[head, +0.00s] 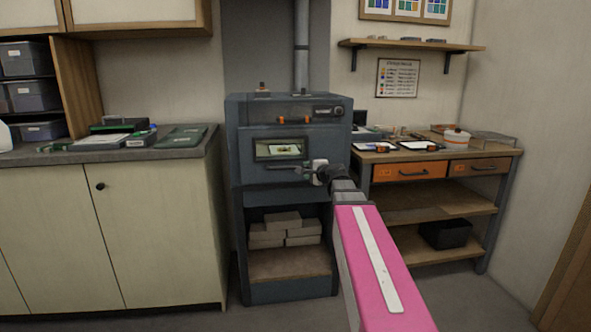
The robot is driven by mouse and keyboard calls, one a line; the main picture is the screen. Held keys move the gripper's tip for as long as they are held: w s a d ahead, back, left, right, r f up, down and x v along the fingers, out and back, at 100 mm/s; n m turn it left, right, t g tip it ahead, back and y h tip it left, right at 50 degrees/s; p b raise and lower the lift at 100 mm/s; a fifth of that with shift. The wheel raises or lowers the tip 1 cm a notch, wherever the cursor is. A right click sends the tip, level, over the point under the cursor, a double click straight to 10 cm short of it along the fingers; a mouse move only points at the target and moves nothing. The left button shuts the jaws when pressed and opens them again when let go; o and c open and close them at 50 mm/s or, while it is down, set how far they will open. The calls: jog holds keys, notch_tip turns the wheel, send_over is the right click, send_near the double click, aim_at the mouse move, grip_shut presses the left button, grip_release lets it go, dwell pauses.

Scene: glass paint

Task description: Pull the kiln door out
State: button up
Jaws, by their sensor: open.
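The kiln (245,118) is a blue-grey metal cabinet in the middle of the head view. Its door (245,165) is on the upper front and looks closed. The door has a small dark-framed window (282,149) with something light and green visible through it. A dark horizontal handle (283,167) runs below the window. My gripper (304,173) is open in front of the right part of the door, close to the handle's right end. I cannot tell whether the fingers touch the handle or are around it.
Several grey bricks (283,221) lie in the open bay under the door. A counter (60,157) with trays stands left. A workbench (455,155) with orange drawers (409,171) stands right of the kiln. Bare floor (190,320) shows in front.

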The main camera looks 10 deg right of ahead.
aim_at(295, 167)
jog(key=x, duration=1)
jog(key=shift+w+a+f, duration=0.15)
jog(key=shift+w, duration=0.05)
grip_shut()
